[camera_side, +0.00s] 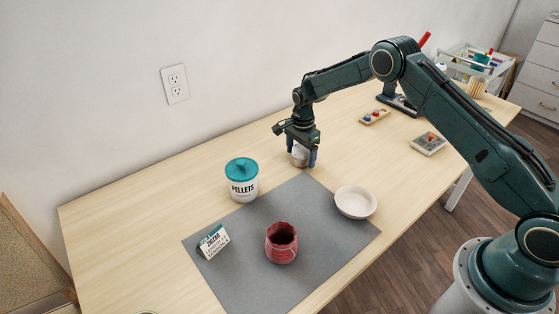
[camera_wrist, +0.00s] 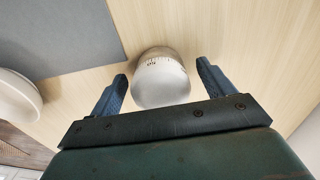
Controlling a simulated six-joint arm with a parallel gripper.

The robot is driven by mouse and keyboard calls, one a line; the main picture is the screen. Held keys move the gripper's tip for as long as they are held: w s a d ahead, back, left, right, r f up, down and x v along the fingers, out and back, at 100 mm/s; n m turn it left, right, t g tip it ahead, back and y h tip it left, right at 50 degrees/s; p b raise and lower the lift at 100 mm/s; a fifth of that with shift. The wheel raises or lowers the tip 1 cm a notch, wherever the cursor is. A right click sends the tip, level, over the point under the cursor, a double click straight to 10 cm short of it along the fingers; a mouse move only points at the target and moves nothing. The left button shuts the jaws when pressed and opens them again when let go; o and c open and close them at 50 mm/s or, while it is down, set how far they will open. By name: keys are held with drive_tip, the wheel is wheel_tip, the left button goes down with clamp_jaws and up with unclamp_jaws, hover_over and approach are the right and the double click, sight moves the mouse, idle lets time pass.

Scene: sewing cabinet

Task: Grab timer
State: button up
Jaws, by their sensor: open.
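The timer (camera_wrist: 160,85) is a pale, rounded object with small dark tick marks near its top. It stands on the wooden table, just off the grey mat's corner. In the wrist view it lies between the two blue fingers of my gripper (camera_wrist: 161,88), with a gap on each side. In the side view the timer (camera_side: 299,154) shows between the fingers of my gripper (camera_side: 301,158), which point down around it. My gripper is open. Part of the timer is hidden by the fingers in the side view and by the gripper body in the wrist view.
A white PELLETS jar (camera_side: 242,189) with a teal lid stands left of my gripper. A white bowl (camera_side: 355,202), a red pot (camera_side: 281,243) and a small calendar (camera_side: 213,241) are on the grey mat (camera_side: 244,270). Small boards (camera_side: 428,144) lie to the right.

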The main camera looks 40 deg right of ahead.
drive_tip(key=c, duration=1.2)
drive_tip(key=shift+o, duration=0.2)
drive_tip(key=shift+r, duration=0.25)
wheel_tip(320, 180, up, 20)
drive_tip(key=shift+f, duration=0.15)
